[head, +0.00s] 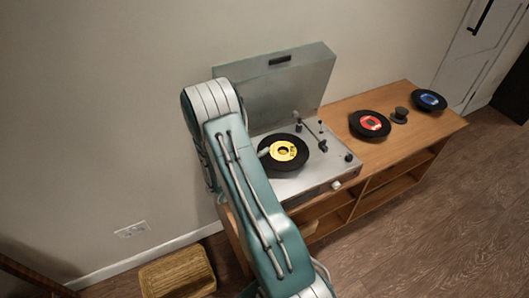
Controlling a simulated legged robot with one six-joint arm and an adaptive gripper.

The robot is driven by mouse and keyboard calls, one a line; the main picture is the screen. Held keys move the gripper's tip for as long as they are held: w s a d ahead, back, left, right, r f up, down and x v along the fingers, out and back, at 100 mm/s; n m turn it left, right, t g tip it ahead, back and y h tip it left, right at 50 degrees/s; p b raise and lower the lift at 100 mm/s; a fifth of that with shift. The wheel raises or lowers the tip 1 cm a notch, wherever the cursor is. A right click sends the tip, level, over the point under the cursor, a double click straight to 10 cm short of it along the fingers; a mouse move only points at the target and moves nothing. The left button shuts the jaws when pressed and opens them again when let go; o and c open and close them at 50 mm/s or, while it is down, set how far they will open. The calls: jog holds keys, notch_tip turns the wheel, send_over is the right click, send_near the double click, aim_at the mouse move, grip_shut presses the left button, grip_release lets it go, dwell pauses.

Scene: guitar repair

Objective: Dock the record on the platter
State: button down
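A black record with a yellow label (283,152) lies over the platter area of the turntable (313,180), whose lid stands open. From this angle I cannot tell whether it is fully seated, and the platter beneath it is hidden. The tonearm (312,132) is to the right of the record. My arm crosses in front of the turntable's left side and hides most of my gripper. A small pale part at the record's left edge (263,152) may be a fingertip; whether it grips the record is unclear.
The wooden cabinet (430,122) carries a red-label record (370,122), a small dark round object (400,114) and a blue-label record (429,100) to the right of the turntable. A woven basket (178,274) is on the floor at lower left. Floor at right is clear.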

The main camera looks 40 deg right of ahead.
jog(key=shift+f, duration=0.45)
jog(key=shift+r, duration=0.3)
jog(key=shift+r, duration=0.5)
dwell(0.8)
jog(key=shift+a+f, duration=0.1)
jog(key=shift+f, duration=0.65)
jog(key=c, duration=1.1)
grip_release()
jog(key=shift+s+f, duration=0.1)
jog(key=shift+a, duration=0.15)
